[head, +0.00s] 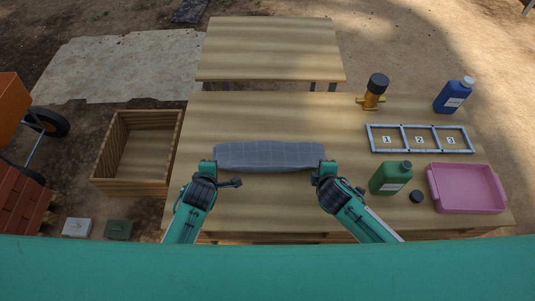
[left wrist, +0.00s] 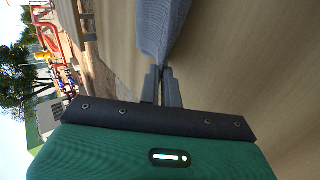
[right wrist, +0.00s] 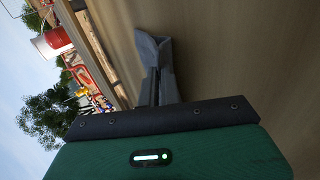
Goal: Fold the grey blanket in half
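The grey blanket (head: 270,156) is a wide, narrow strip with a faint grid pattern near the front middle of the big wooden table. My left gripper (head: 212,167) is at its near left corner. In the left wrist view my left gripper's fingers (left wrist: 161,72) are closed on the edge of the blanket (left wrist: 160,28). My right gripper (head: 323,168) is at the near right corner. In the right wrist view its fingers (right wrist: 157,72) are closed on the blanket's corner (right wrist: 152,48). I cannot tell how the cloth's layers lie underneath.
On the table (head: 290,205) to the right are a green bottle (head: 391,178), pink tray (head: 467,188), black cap (head: 417,196), numbered frame (head: 420,138), yellow-black item (head: 373,92) and blue bottle (head: 453,96). A wooden crate (head: 137,152) stands left. The tabletop behind the blanket is clear.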

